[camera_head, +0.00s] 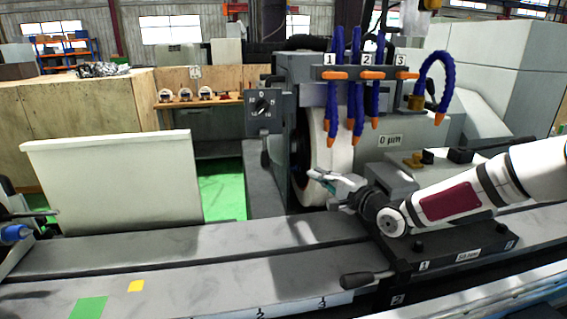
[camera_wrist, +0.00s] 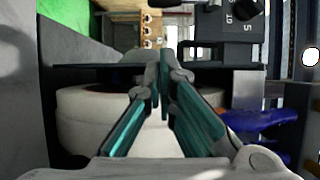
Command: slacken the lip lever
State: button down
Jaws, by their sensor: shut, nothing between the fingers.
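My gripper (camera_head: 316,172) is in front of the white grinding wheel (camera_head: 340,148), at the left side of its guard. In the wrist view its teal-sided fingers (camera_wrist: 162,62) meet at the tips, shut and empty, with the wheel (camera_wrist: 85,112) behind them. A dark flat edge (camera_wrist: 95,67) crosses behind the fingertips; I cannot tell whether they touch it. No part is clearly recognisable as the lip lever. A dark handle (camera_head: 265,158) hangs under the dial box, left of the wheel. Another lever with a black knob (camera_head: 357,280) lies at the table's front edge.
The dial box (camera_head: 264,110) is left of the guard; it also shows in the wrist view (camera_wrist: 228,25). Several blue hoses with orange nozzles (camera_head: 354,125) hang right of my gripper. A pale panel (camera_head: 115,185) stands at left. The grey table (camera_head: 200,265) is mostly clear at left.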

aim_at(265, 149)
jog(key=s+a+p+x, duration=0.1)
jog(key=s+a+x, duration=0.1)
jog(key=x, duration=1)
jog(key=shift+w+a+p, duration=0.3)
jog(key=shift+a, duration=0.1)
jog(key=shift+a+f+m+b, duration=0.2)
jog(key=shift+m+b, duration=0.1)
jog(key=shift+b, duration=0.05)
